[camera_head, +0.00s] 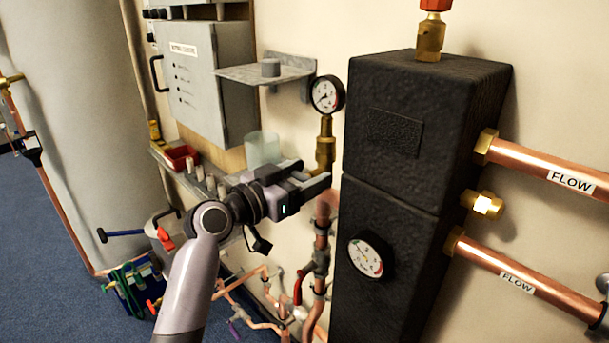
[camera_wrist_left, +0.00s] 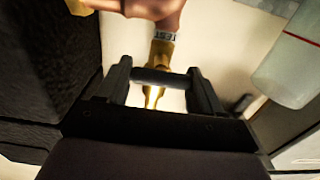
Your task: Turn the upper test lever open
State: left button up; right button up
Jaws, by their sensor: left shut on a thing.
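In the head view my left gripper (camera_head: 312,182) is at the pipework left of the black insulated block, just below the brass fitting of the upper gauge. In the left wrist view a dark bar, seemingly the upper test lever (camera_wrist_left: 160,77), spans between the two fingers of my left gripper (camera_wrist_left: 162,82), which is shut on it. The gripper hides the lever in the head view. My right gripper is not in view.
The black insulated block (camera_head: 390,150) stands close to the right of the gripper. A gauge (camera_head: 326,94) and a metal shelf (camera_head: 265,73) are above. A clear cup (camera_head: 262,148) stands behind the arm. A red-handled valve (camera_head: 300,285) and copper pipes are below.

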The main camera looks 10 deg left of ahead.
pick_arm(q)
jog(key=shift+r+n+p, duration=0.1)
jog(key=shift+n+p, duration=0.3)
jog(key=shift+n, duration=0.1)
jog(key=n+p, duration=0.2)
jog(key=n, duration=0.1)
jog(key=shift+a, duration=0.1)
jog(key=n+p, duration=0.3)
jog(key=n, duration=0.2)
jog(key=shift+w+a+n, duration=0.1)
jog(key=shift+n, duration=0.2)
jog(key=n+p, duration=0.2)
jog(key=n, duration=0.2)
jog(key=shift+p, duration=0.3)
jog(key=shift+f+n+p, duration=0.2)
jog(key=shift+n+p, duration=0.1)
jog(key=shift+n, duration=0.75)
jog(key=shift+f+n+p, duration=0.2)
jog(key=shift+n+p, duration=0.1)
jog(key=shift+n, duration=0.75)
jog(key=o, duration=1)
jog(key=shift+c, duration=0.2)
